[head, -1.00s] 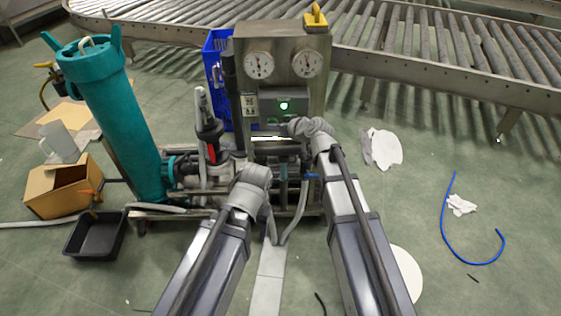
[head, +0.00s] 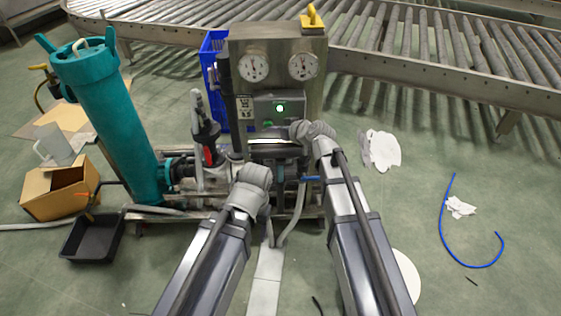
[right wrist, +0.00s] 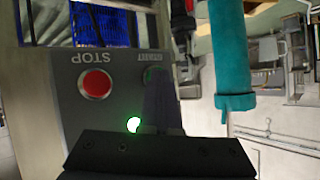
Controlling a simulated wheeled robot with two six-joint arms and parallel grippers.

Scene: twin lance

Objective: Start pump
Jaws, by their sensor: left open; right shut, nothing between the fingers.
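The grey control box (head: 278,108) sits on the front of the steel gauge panel (head: 278,70) of the pump skid. Its round green lamp (head: 280,108) is lit and also glows in the right wrist view (right wrist: 134,124). That view shows a red STOP button (right wrist: 96,84), upside down. The START button (right wrist: 153,74) beside it is partly covered by my dark shut fingers; I cannot tell whether they touch it. My right gripper (right wrist: 163,108) is shut and empty, close before the box. My left gripper (head: 262,174) is open, lower down before the skid, its fingers mostly hidden by its wrist.
A tall teal cylinder (head: 105,125) stands left on the skid. A black tray (head: 92,238) and cardboard box (head: 52,194) are at left. A roller conveyor (head: 440,62) runs behind. A blue hose (head: 446,230) and white rags (head: 383,150) lie on the right floor.

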